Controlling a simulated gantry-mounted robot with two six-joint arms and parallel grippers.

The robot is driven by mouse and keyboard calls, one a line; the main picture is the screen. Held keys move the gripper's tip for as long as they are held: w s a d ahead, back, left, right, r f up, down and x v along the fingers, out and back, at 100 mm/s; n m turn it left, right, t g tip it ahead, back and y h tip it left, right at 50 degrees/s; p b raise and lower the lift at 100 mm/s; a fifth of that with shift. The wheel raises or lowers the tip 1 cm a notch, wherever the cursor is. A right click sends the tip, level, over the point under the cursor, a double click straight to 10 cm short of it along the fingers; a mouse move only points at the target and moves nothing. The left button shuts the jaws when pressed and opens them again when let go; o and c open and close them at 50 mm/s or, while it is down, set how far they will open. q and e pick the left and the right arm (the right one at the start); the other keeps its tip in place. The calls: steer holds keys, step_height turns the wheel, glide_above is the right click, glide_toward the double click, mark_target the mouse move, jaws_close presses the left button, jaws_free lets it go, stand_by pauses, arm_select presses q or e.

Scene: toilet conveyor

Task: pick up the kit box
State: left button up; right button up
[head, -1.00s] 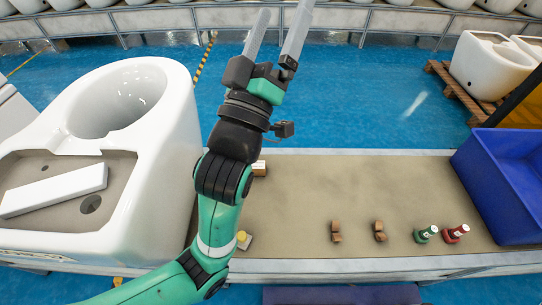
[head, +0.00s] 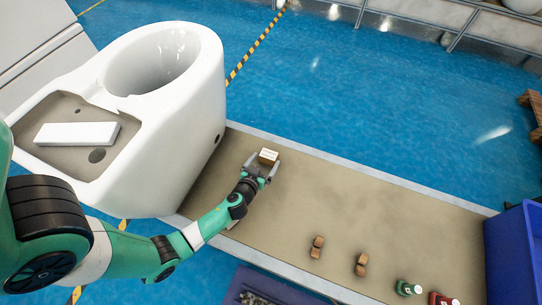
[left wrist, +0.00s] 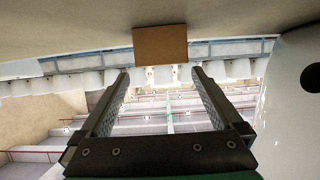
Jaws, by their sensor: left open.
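The kit box is a small tan box with a white label (head: 268,156) on the conveyor near its far edge, just right of the white toilet. My left gripper (head: 262,171) is open on the near side of it, with its fingers pointing toward the box. In the left wrist view the box (left wrist: 160,45) appears as a plain brown face beyond and between the two open fingertips (left wrist: 160,78), and the gap between them looks empty. I cannot tell whether a finger touches the box. My right gripper is not in view.
The large white toilet (head: 200,120) stands at the conveyor's left end. Two brown pieces (head: 317,246), a green bottle (head: 405,288) and a red bottle (head: 440,299) are near the front edge. A blue bin (head: 512,250) is at the right. The conveyor's middle (head: 350,205) is clear.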

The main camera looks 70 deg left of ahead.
mark_target(269, 154)
arm_select(q)
steer(key=shift+s+a+f, duration=0.1)
steer(key=shift+a+f, duration=0.05)
steer(key=shift+f, duration=0.1)
steer(key=b+x, duration=0.2)
steer(key=x, duration=0.3)
steer(key=shift+a, duration=0.15)
steer(key=shift+c, duration=0.3)
steer(key=c, duration=1.1)
steer(key=shift+r+p, duration=0.5)
step_height(269, 154, up, 3)
steer(key=shift+f+p, duration=0.1)
steer(key=shift+p, duration=1.05)
steer(key=r+p+v, duration=0.1)
steer(key=p+v, duration=0.1)
steer(key=v, duration=0.3)
steer(key=a+r+p+v, duration=0.1)
steer(key=p+v, duration=0.1)
steer(key=v, duration=0.4)
steer(key=a+r+p+v, duration=0.1)
steer(key=p+v, duration=0.1)
steer(key=v, duration=0.3)
steer(key=shift+s+a+r, duration=0.1)
steer(key=shift+s+r, duration=0.05)
steer(key=shift+s, duration=0.2)
